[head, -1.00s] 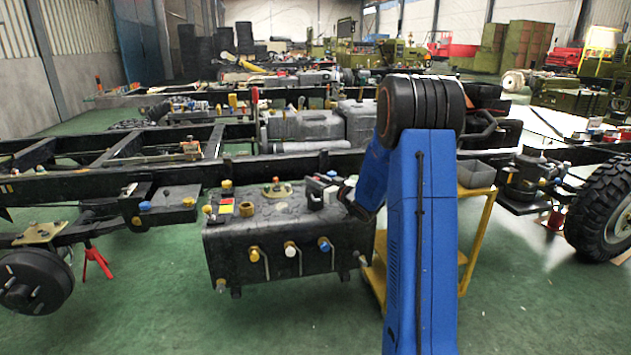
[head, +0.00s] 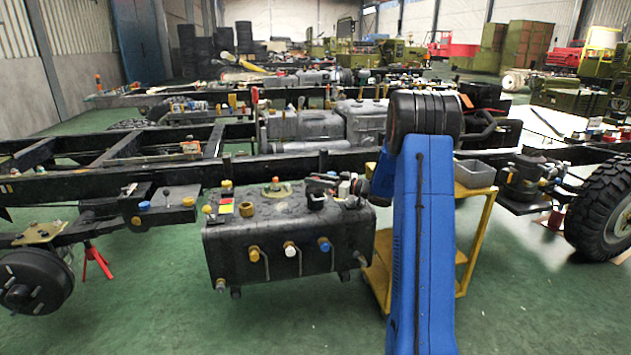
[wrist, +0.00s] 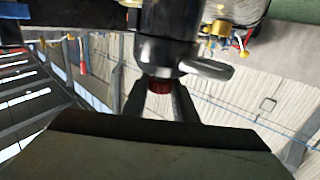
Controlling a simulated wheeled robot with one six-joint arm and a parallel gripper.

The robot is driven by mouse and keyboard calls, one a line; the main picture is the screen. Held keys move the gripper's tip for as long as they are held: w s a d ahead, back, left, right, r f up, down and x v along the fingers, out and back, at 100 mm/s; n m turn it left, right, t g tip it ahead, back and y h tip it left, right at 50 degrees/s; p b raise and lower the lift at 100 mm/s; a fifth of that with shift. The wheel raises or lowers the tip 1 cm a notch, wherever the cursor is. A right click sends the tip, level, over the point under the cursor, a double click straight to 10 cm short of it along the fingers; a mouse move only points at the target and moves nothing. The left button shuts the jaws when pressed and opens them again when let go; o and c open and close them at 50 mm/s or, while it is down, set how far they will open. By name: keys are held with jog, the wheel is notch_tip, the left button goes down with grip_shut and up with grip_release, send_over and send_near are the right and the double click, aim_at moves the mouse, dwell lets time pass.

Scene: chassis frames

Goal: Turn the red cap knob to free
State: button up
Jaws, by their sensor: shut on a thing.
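In the wrist view the red cap knob (wrist: 160,85) is a small ribbed red piece at the end of a dark cylindrical body (wrist: 165,45). My gripper (wrist: 158,90) has one finger on each side of the knob and is shut on it. A rounded metal lever (wrist: 209,69) sticks out beside the cylinder, close to one finger. The knob's far side and any markings for its setting are not visible. In the head view my blue arm reaches behind the right end of the black tank (head: 275,262), and its end is small and partly hidden.
Knobs and fittings crowd the tank's top and front, with a yellow-capped valve (head: 254,254) and a blue-capped valve (head: 324,244) on the front. A long chassis rail (head: 110,176) runs behind. A yellow cart (head: 476,245) stands right of the tank. The green floor in front is clear.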

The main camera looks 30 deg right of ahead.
jog(key=o, duration=1.1)
jog(key=v, duration=1.7)
jog(key=shift+s+d, duration=0.15)
jog(key=shift+c, duration=0.3)
